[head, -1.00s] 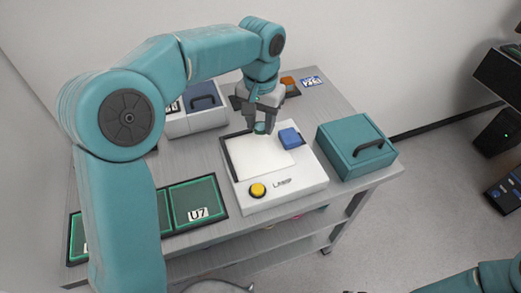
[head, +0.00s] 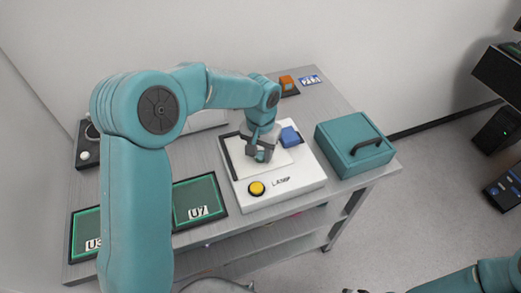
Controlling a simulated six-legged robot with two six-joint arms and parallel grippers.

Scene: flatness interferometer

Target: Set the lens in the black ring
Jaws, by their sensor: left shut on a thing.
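My left gripper (head: 261,155) is low over the pale plate of the white laser unit (head: 287,198), left of the blue block on it. It is shut on the lens, which is hardly visible between the fingers from here. I cannot tell whether the lens touches the plate. I cannot make out a black ring; the gripper and arm hide part of the bench.
The unit carries a yellow button (head: 257,188) and the blue block (head: 290,137). A teal case (head: 345,150) with a black handle stands right. Green-edged dark panels (head: 193,196) lie left. An orange block (head: 288,82) is at the back. A black base (head: 84,150) with a white knob is far left.

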